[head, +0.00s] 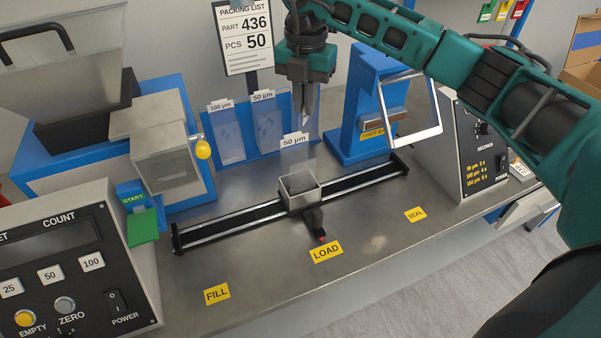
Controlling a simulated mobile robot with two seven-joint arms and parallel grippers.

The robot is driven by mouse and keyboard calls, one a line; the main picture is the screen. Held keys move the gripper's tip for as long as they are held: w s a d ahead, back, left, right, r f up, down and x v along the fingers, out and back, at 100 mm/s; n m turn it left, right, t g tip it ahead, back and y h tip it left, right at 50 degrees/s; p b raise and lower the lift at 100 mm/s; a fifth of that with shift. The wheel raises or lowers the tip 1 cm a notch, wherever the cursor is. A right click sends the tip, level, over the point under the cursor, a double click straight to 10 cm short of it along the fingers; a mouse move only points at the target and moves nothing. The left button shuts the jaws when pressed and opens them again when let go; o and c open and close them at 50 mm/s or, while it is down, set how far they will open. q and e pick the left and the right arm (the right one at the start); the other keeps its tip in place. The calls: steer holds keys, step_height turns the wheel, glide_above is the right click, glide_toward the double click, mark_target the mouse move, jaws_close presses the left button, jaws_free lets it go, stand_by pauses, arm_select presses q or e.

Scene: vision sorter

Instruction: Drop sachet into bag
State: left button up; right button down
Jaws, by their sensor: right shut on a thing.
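My right gripper (304,115) points down from the top centre, just above a clear bag (302,160) with a 50 µm label. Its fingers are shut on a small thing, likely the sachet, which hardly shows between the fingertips. The bag stands upright in a grey open-topped holder (300,188) on a dark rail. The fingertips are close to the bag's top edge; I cannot tell whether they touch it. My left gripper is not in view.
Labelled bags (227,140) hang on a blue rack behind the rail. A blue machine (354,145) and a tilted clear panel (411,110) stand right of the gripper. A control box (70,265) fills the front left.

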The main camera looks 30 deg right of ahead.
steer(key=shift+f, duration=0.6)
steer(key=c, duration=1.1)
jaws_free()
step_height(320, 180, up, 13)
